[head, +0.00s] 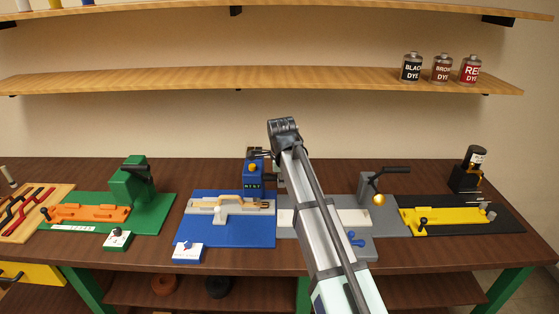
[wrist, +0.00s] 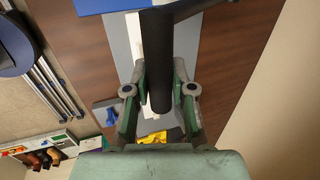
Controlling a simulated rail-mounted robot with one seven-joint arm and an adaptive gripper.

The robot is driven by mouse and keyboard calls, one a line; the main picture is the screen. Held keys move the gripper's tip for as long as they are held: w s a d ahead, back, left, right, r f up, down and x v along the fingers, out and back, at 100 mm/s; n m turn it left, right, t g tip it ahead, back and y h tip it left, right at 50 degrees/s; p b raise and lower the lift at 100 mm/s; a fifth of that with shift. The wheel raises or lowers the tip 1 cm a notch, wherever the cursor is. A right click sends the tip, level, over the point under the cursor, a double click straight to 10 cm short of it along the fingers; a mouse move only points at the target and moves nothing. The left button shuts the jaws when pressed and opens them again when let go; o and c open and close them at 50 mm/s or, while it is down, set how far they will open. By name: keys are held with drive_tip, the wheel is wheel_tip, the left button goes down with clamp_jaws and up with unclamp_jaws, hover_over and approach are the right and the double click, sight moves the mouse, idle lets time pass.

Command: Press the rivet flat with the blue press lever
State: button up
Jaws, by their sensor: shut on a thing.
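The blue press (head: 249,184) stands at the back right of the blue station mat (head: 252,233). A pale, tan-topped fixture (head: 231,207) lies in front of it. My gripper (head: 263,153) is at the top of the press, largely hidden behind my own arm in the head view. In the wrist view, my gripper (wrist: 158,92) is shut on the dark round handle of the press lever (wrist: 158,60), with one finger on each side. I cannot make out the rivet in either view.
A green press (head: 128,182) stands left. The grey station (head: 350,242), with a grey lever press (head: 367,187), is partly behind my arm. A black-and-yellow station (head: 455,218) is at right. A small white-and-blue box (head: 187,253) sits at the blue mat's front. A shelf (head: 250,78) hangs above.

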drive_tip(key=shift+w+r, duration=0.55)
drive_tip(key=shift+w, duration=0.2)
drive_tip(key=shift+w+a+r+p, duration=0.2)
drive_tip(key=shift+w+r+p, duration=0.3)
drive_tip(key=shift+w+r, duration=0.2)
drive_tip(key=shift+w+a+r+p, duration=0.2)
drive_tip(key=shift+w+r+p, duration=0.35)
drive_tip(key=shift+r, duration=0.25)
drive_tip(key=shift+o, duration=0.9)
drive_tip(key=shift+w+r, duration=0.15)
drive_tip(key=shift+o, duration=0.3)
drive_tip(key=o, duration=0.6)
drive_tip(key=shift+o, duration=0.2)
